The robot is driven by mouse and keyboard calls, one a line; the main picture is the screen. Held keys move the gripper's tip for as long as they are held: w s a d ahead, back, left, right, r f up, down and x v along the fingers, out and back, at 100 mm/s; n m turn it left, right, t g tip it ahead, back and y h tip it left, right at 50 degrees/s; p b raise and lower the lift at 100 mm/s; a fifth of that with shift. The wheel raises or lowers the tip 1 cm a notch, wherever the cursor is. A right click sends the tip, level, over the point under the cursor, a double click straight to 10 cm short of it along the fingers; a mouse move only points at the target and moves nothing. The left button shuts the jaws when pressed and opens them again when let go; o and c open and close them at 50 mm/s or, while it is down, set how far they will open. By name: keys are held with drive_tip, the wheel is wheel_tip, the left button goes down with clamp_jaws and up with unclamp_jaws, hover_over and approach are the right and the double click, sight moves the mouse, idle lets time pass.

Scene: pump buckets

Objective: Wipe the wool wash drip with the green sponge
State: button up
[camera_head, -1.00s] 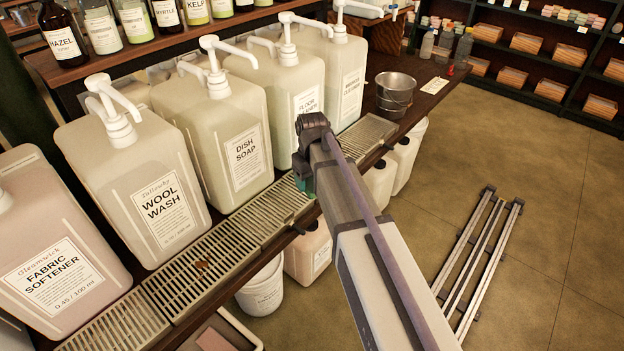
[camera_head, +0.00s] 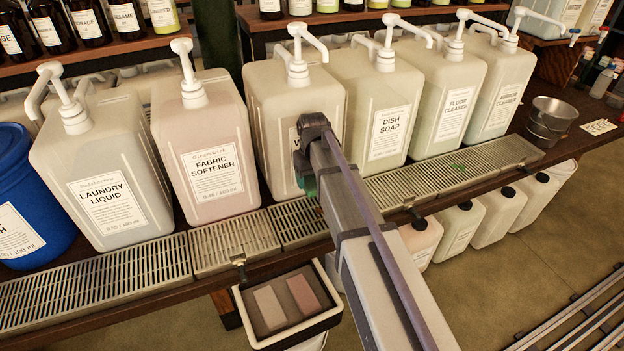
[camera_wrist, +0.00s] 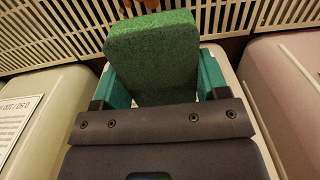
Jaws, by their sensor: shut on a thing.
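The green sponge (camera_wrist: 152,55) fills the middle of the wrist view, between the teal fingers of my gripper (camera_wrist: 160,82), which is shut on it. An orange-brown drip (camera_wrist: 140,5) shows on the slatted drip tray (camera_wrist: 55,38), just beyond the sponge's edge and partly cut off by the frame. In the head view, my gripper (camera_head: 307,183) is in front of the wool wash jug (camera_head: 285,95), above the drip tray (camera_head: 297,222). My arm covers part of the jug's label and hides the drip there. I cannot tell whether the sponge touches the tray.
The fabric softener jug (camera_head: 205,140) stands to the left, the dish soap jug (camera_head: 375,100) to the right. A bin with two blocks (camera_head: 290,335) sits below the shelf.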

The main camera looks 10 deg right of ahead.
sight(313, 204)
drive_tip(key=shift+f+b, duration=3.05)
drive_tip(key=shift+f+b, duration=1)
drive_tip(key=shift+r, duration=0.1)
